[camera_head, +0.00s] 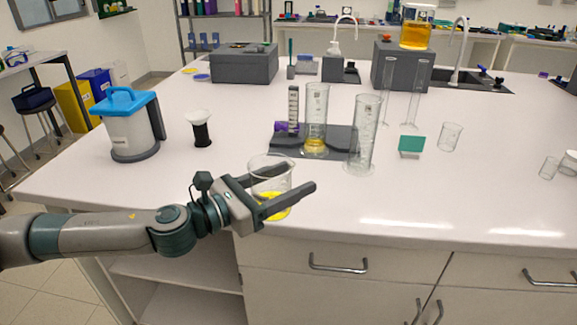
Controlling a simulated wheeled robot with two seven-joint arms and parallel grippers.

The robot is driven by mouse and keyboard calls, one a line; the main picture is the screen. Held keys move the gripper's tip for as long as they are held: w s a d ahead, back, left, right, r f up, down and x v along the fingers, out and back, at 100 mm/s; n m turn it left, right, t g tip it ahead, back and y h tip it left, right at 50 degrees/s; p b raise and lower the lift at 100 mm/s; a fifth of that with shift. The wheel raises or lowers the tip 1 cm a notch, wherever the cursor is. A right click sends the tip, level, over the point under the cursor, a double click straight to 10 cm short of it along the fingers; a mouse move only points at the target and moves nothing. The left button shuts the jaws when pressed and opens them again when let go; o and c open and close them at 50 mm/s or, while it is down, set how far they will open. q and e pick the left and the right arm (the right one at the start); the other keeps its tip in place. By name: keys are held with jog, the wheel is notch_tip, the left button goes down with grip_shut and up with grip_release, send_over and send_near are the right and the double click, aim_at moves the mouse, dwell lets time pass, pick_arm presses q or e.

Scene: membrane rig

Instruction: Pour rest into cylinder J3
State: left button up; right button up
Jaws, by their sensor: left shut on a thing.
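My left gripper (299,177) is shut on a clear beaker (270,164) with yellow liquid in its bottom. It holds the beaker roughly upright in front of the bench's front edge area. Behind it, a tall clear cylinder (317,102) with a little yellow liquid stands on a dark tray (285,148). Another tall cylinder (363,135), seemingly empty, stands just right of it. Two more slim clear cylinders (418,95) stand farther back. I cannot read which cylinder is J3. My right gripper is not in view.
A blue-lidded container (130,135) and a black-and-white stand (201,130) are at left. A teal block (411,145) and an empty beaker (449,137) are at right. A grey box (400,67) at the back bears an orange-filled vessel (415,35). The bench's right front is clear.

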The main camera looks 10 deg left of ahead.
pick_arm(q)
jog(key=shift+s+a+f+n+t+y, duration=0.1)
jog(key=shift+s+f+n+t+y, duration=0.3)
jog(key=shift+s+f, duration=0.3)
jog(key=shift+s+f+n+t+y, duration=0.3)
jog(key=shift+s+f+y, duration=0.2)
jog(key=shift+f, duration=0.4)
jog(key=shift+s+a+f+n+t+y, duration=0.1)
jog(key=shift+s+f+n+t+y, duration=0.25)
jog(key=shift+s+f+y, duration=0.35)
jog(key=s+a+f+n+t+y, duration=0.3)
jog(key=s+a+f+n+y, duration=0.3)
jog(key=s+a+f+y, duration=0.3)
jog(key=shift+s+a+f+n, duration=0.4)
jog(key=shift+s+f, duration=0.3)
jog(key=shift+s, duration=0.25)
